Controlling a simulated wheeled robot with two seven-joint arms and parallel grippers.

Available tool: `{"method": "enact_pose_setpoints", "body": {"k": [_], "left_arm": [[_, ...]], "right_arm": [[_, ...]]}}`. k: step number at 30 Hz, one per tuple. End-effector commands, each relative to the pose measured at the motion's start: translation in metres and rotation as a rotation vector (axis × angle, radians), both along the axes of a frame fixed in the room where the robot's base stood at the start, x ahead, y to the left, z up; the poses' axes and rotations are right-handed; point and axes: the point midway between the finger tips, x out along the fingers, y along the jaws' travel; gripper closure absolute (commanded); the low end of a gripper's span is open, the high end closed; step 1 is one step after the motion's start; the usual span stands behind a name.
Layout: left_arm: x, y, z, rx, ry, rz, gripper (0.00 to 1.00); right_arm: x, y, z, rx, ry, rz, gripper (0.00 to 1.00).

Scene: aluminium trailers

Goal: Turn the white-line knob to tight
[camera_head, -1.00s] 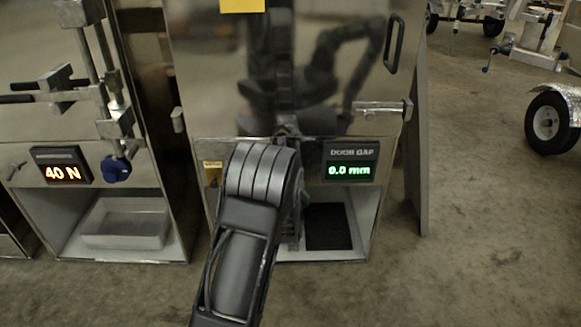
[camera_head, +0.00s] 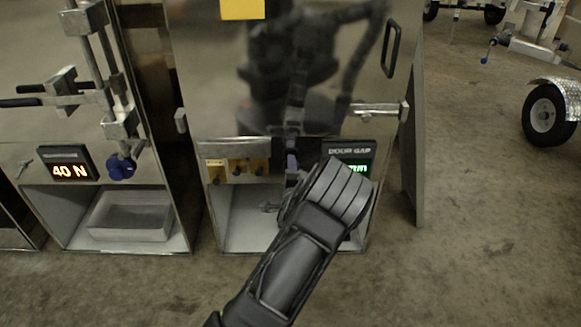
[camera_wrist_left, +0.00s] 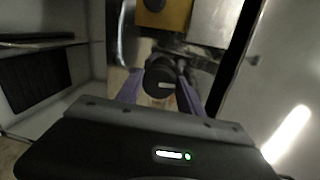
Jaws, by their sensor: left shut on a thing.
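The black knob with a short white line (camera_wrist_left: 161,76) is between the purple fingers of my left gripper (camera_wrist_left: 165,92) in the left wrist view. The gripper is shut on it, and the white line lies nearly level in that picture. In the head view, my left gripper (camera_head: 291,166) is at the front of the middle steel cabinet, below its door. The knob is hidden there behind my gripper and wrist. My right gripper is in neither view.
Yellow plates with small knobs (camera_head: 238,168) sit left of my gripper. The door gap display (camera_head: 350,150) is partly covered by my wrist. The left cabinet has a 40 N display (camera_head: 68,164), a blue knob (camera_head: 121,167) and a tray (camera_head: 130,217).

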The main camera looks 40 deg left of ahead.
Motion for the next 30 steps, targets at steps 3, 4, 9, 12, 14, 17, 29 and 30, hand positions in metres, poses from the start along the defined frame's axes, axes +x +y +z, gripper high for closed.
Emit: {"method": "enact_pose_setpoints", "body": {"k": [3, 4, 9, 12, 14, 17, 29, 30], "left_arm": [[0.0003, -0.0012, -0.0001, 0.038, 0.032, -0.003, 0.96], [0.0004, -0.0011, -0.0002, 0.046, 0.037, -0.002, 0.96], [0.0003, -0.0013, -0.0008, 0.069, 0.055, -0.002, 0.96], [0.0004, -0.0013, -0.001, 0.073, 0.058, -0.002, 0.96], [0.0003, -0.0012, -0.001, 0.074, 0.059, -0.002, 0.96], [0.0003, -0.0012, -0.0011, 0.074, 0.059, -0.002, 0.96], [0.0001, -0.0006, -0.0006, 0.073, 0.057, -0.001, 0.34], [0.0001, -0.0006, -0.0006, 0.072, 0.056, -0.001, 0.34]], "right_arm": [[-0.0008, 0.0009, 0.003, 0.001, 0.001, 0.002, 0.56], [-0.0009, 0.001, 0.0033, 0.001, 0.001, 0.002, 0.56], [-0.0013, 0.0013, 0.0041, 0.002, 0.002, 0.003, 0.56], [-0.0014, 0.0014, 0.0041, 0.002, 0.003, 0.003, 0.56], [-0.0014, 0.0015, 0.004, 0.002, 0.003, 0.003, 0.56], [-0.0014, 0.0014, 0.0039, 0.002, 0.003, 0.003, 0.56], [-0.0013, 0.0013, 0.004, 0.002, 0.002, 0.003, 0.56], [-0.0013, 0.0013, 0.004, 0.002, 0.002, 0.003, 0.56]]}}
